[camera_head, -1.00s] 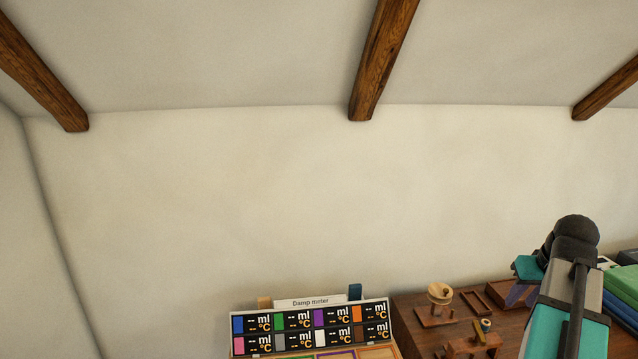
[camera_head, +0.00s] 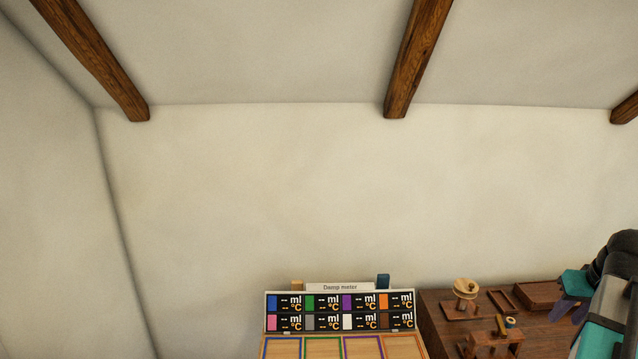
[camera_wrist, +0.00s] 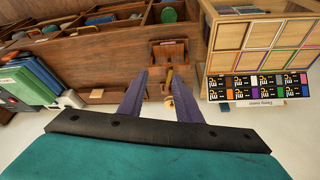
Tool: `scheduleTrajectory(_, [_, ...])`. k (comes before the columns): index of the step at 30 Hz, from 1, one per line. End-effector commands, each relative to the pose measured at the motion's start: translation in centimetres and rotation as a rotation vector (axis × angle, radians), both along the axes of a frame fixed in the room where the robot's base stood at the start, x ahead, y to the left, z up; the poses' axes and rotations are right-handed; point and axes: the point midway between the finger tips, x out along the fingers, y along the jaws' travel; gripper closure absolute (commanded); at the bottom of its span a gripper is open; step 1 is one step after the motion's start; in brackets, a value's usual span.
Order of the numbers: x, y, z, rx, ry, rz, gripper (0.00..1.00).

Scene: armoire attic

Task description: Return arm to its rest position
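My gripper shows in the wrist view (camera_wrist: 160,82) as two purple fingers with a clear gap between them. It is open, and nothing is held between the fingers. In the head view my arm enters at the lower right edge. The teal gripper body and purple fingers (camera_head: 568,311) show there, over the right part of the brown wooden desk top (camera_head: 545,335). Much of the arm is cut off by the frame edge.
A "Damp meter" display panel (camera_head: 340,311) with coloured squares stands left of the desk. Small wooden stands, one with a round spool (camera_head: 466,289), and a wooden tray (camera_head: 538,295) sit on the desk. Green and blue books (camera_wrist: 35,85) lie at left in the wrist view.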

Motion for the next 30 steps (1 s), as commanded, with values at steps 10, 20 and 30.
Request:
scheduleTrajectory(10, [2.5, 2.7, -2.4, 0.02, 0.017, 0.058, 0.69])
scheduleTrajectory(20, [5.3, 6.7, -7.9, 0.072, 0.069, 0.134, 0.69])
scheduleTrajectory(30, [7.8, 14.1, -18.1, 0.159, 0.18, 0.253, 0.69])
